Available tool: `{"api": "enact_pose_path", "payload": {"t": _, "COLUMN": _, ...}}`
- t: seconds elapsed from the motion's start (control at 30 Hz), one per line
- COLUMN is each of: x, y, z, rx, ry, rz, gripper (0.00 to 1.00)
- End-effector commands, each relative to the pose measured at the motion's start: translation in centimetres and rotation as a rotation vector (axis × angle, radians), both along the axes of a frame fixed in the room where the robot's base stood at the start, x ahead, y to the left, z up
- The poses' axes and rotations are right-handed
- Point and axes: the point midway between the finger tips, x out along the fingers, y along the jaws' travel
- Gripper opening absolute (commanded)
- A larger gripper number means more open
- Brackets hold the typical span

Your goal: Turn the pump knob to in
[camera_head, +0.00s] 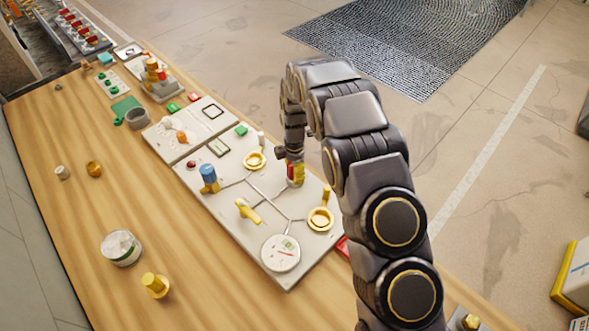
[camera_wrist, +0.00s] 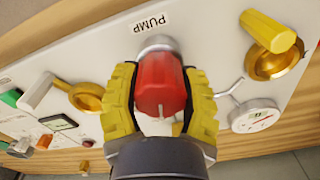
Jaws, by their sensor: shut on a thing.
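The pump knob is red and stands on the white panel (camera_head: 262,222) beside an upside-down PUMP label (camera_wrist: 151,23) in the wrist view. In that view, the knob (camera_wrist: 160,82) sits between the two yellow fingers of my gripper (camera_wrist: 162,108), one on each side. The gripper is shut on it. A small pale mark shows near the knob's lower end. I see no position words around the knob, so its setting cannot be read. In the head view, my gripper (camera_head: 294,172) is at the panel's right edge and hides most of the knob.
The panel also carries a blue knob (camera_head: 208,178), a yellow lever (camera_head: 247,211), a brass valve (camera_head: 320,218) and a round gauge (camera_head: 280,253). A white jar (camera_head: 121,247) and loose yellow pieces stand on the wooden table (camera_head: 75,215). The table's left part is mostly clear.

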Motion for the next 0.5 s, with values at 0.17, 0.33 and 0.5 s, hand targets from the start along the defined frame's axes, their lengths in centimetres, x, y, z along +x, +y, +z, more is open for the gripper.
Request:
{"api": "enact_pose_path", "payload": {"t": 0.17, "x": 0.06, "y": 0.06, "z": 0.15, "rx": 0.0, "ry": -0.001, "rz": -0.166, "gripper": 0.12}}
{"api": "enact_pose_path", "payload": {"t": 0.33, "x": 0.1, "y": 0.06, "z": 0.17, "rx": 0.0, "ry": -0.001, "rz": -0.327, "gripper": 0.12}}
{"api": "enact_pose_path", "payload": {"t": 0.5, "x": 0.13, "y": 0.06, "z": 0.18, "rx": 0.0, "ry": -0.002, "rz": -0.488, "gripper": 0.12}}
